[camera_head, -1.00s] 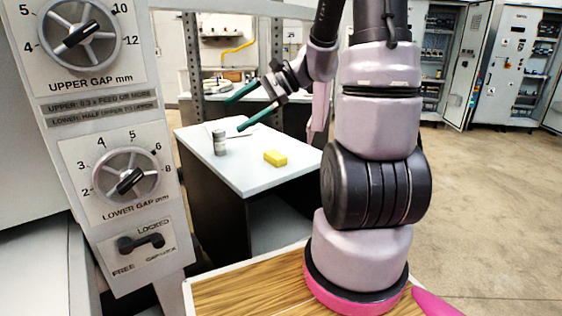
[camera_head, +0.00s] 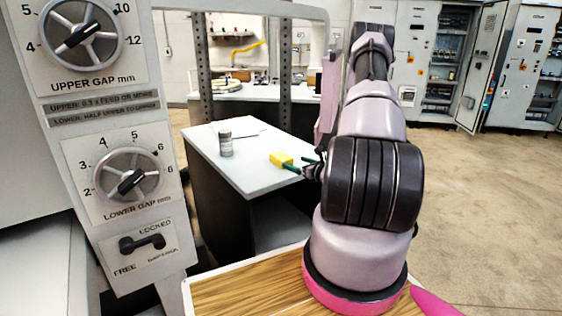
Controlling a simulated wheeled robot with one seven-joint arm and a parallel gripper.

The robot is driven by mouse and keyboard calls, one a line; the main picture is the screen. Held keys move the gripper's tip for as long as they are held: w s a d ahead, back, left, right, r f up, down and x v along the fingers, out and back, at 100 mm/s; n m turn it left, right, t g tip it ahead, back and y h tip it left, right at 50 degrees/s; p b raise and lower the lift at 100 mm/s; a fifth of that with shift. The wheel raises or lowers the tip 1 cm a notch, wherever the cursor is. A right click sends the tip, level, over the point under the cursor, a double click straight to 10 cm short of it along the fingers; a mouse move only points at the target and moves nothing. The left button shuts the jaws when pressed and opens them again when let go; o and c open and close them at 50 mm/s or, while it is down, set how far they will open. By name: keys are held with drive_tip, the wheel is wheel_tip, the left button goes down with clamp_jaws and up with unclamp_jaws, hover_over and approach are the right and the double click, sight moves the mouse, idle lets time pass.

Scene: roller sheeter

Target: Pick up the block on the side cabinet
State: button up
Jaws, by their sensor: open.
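The yellow block (camera_head: 280,159) lies on the white top of the side cabinet (camera_head: 234,178), near its right edge. My gripper (camera_head: 303,164) is just right of the block, low over the cabinet's right edge. Its green fingers point left toward the block and are open. One fingertip appears very near the block's right end; I cannot tell whether it touches. My arm hides the rest of the gripper.
A grey canister (camera_head: 225,144) stands on the cabinet left of the block, with a white sheet (camera_head: 238,127) behind it. The panel with gap dials (camera_head: 127,175) rises at the left. Open floor lies to the right.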

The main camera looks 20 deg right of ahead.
drive_tip(key=x, duration=0.8)
drive_tip(key=shift+w+r, duration=0.2)
drive_tip(key=shift+w, duration=0.2)
clamp_jaws()
drive_tip(key=shift+r, duration=0.1)
